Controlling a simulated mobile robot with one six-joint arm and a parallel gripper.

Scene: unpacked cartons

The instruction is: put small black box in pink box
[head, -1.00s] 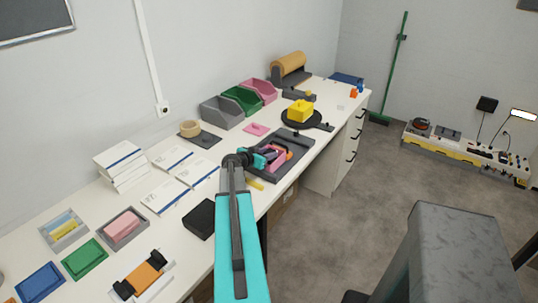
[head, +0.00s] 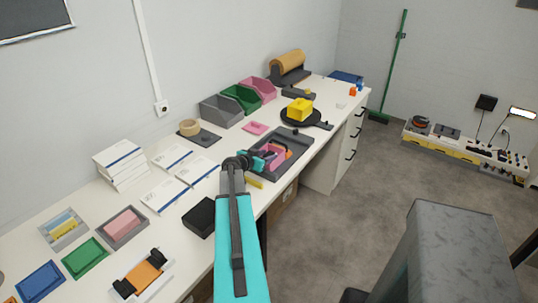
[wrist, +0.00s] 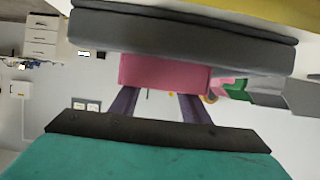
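A pink box (head: 277,156) sits in a dark grey tray (head: 262,173) near the table's front edge, partly hidden by my gripper. My gripper (head: 268,157) is at the tray's left side, close to the pink box. In the wrist view, two dark fingers (wrist: 160,103) stand apart with pale wall showing between them; their tips are hidden at the edge of the pink box (wrist: 165,72). I see nothing held. A black box (head: 200,217) lies on the table by the front edge, left of my arm; whether it is the small black box is unclear.
An orange item (head: 289,154) is in the tray, and a yellow block (head: 300,109) stands on a black round plate behind it. Pink, green and grey bins (head: 221,112) line the wall. White booklets (head: 165,195) and small trays cover the left side.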

